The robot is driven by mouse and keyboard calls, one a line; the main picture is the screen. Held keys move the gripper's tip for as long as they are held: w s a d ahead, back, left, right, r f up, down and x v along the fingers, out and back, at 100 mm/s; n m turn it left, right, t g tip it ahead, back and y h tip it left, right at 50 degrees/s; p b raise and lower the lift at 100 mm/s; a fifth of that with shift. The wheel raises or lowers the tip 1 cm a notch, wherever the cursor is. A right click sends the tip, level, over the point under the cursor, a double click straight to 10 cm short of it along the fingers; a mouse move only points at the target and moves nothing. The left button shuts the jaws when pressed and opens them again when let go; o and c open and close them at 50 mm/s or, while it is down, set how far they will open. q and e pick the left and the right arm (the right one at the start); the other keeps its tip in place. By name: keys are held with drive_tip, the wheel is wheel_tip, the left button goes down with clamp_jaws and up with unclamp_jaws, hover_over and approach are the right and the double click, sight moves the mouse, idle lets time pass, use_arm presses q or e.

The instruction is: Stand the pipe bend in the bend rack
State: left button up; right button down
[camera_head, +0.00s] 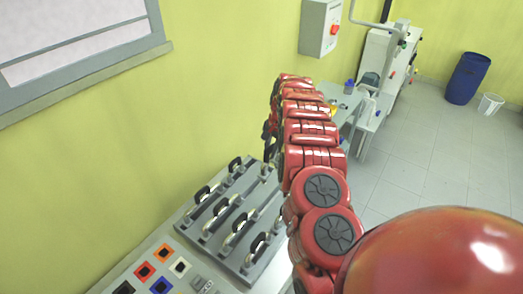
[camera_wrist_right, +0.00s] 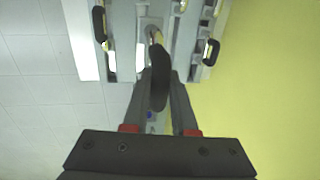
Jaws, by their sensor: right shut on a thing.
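The held pipe bend (camera_wrist_right: 159,88) is a dark curved piece with a bright metal end at the top, between the fingers of my right gripper (camera_wrist_right: 160,100) in the right wrist view. In the head view my right gripper (camera_head: 268,132) is mostly hidden behind my red arm, above the far end of the bend rack. The bend rack (camera_head: 228,262) is a grey slab with raised bars, where several black bends with metal ends sit. Its grey surface also shows in the wrist view (camera_wrist_right: 84,42), beyond the held bend. I cannot tell whether the bend touches the rack.
Coloured square pieces (camera_head: 144,271) lie on the bench in front of the rack. A yellow wall (camera_head: 130,150) runs close along the left. A blue drum (camera_head: 468,78) and white bucket (camera_head: 490,104) stand far off on the tiled floor.

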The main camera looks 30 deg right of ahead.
drive_tip(key=shift+f+b, duration=0.3)
drive_tip(key=shift+f, duration=2.05)
drive_tip(key=shift+f+b, duration=2)
drive_tip(key=shift+f, duration=2.15)
wheel_tip(320, 180, down, 6)
drive_tip(key=b, duration=0.6)
drive_tip(key=shift+f, duration=0.2)
drive_tip(key=shift+f+b, duration=0.25)
drive_tip(key=shift+b, duration=0.05)
drive_tip(key=c, duration=0.6)
unclamp_jaws()
drive_tip(key=shift+c, duration=0.2)
